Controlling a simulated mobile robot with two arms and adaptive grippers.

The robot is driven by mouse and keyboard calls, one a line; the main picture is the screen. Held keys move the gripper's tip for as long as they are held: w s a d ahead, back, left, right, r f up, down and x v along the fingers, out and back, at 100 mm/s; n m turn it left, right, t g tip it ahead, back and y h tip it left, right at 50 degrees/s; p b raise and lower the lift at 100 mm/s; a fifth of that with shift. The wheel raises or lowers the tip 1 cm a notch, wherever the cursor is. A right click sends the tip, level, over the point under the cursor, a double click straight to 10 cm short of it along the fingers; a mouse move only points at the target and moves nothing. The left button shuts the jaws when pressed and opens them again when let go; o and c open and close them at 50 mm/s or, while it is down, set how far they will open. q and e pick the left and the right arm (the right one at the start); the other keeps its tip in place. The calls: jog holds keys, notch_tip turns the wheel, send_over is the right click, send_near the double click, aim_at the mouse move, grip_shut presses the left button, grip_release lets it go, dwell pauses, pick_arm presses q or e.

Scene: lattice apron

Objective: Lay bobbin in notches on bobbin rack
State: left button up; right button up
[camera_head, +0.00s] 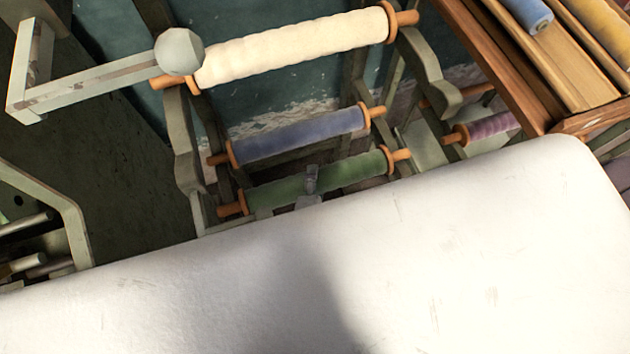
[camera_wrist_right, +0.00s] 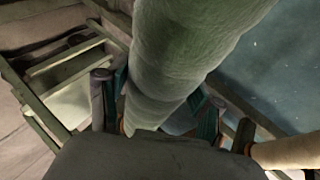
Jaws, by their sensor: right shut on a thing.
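The bobbin rack (camera_head: 186,150) has pale green side posts with orange-tipped bobbins across it. A green bobbin (camera_head: 345,173) is lowest, below a blue bobbin (camera_head: 300,135) and a thick cream bobbin (camera_head: 290,48). My right gripper (camera_head: 311,180) is shut around the middle of the green bobbin. In the right wrist view the green bobbin (camera_wrist_right: 175,55) runs between the two fingers. I cannot tell whether its orange ends touch the rack's notches. My left gripper is out of view.
A pale arm with a grey knob (camera_head: 180,51) juts out at the upper left. A purple bobbin (camera_head: 490,128) lies to the right of the rack. A wooden tray (camera_head: 510,60) with blue and yellow rolls stands at the upper right. A teal wall is behind the rack.

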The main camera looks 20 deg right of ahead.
jog(key=shift+f, duration=0.1)
dwell(0.3)
jog(key=o, duration=1.7)
jog(key=shift+c, duration=0.2)
jog(key=shift+s, duration=0.1)
jog(key=shift+s+a, duration=0.15)
jog(key=shift+s, duration=0.05)
jog(key=v, duration=0.7)
